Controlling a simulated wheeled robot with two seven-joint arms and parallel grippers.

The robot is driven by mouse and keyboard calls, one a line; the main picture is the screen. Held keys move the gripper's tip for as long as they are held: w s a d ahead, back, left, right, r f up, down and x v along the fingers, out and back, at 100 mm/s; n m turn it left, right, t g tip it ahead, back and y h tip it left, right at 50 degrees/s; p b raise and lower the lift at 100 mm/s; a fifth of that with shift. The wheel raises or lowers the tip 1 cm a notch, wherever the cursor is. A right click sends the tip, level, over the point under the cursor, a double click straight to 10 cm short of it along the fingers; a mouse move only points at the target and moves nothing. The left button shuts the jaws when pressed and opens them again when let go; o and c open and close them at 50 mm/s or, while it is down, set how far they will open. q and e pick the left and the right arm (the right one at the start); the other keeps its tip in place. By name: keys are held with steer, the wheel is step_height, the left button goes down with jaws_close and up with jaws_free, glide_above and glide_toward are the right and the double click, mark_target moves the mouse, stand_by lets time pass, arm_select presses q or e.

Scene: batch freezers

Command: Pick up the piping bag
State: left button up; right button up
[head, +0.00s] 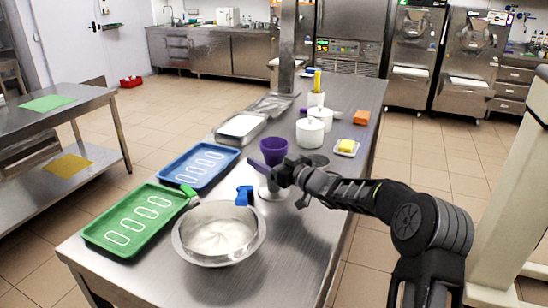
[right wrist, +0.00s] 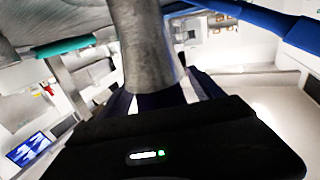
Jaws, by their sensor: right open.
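I cannot clearly pick out a piping bag in either view. My right gripper (head: 272,172) is open over the middle of the steel table (head: 292,237), just in front of a purple cup (head: 273,147). In the right wrist view, a grey metallic tapered object (right wrist: 146,45) rises close in front of the open right gripper (right wrist: 160,100). I cannot tell whether it is the bag or touches the fingers. In the head view the gripper and wrist partly cover what stands there. My left gripper is not in view.
A green tray (head: 97,238) and blue tray (head: 172,174) lie left. White pots (head: 310,133) and a butter dish (head: 346,148) stand behind.

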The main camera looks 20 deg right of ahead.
steer(key=shift+c, duration=0.3)
steer(key=c, duration=1.4)
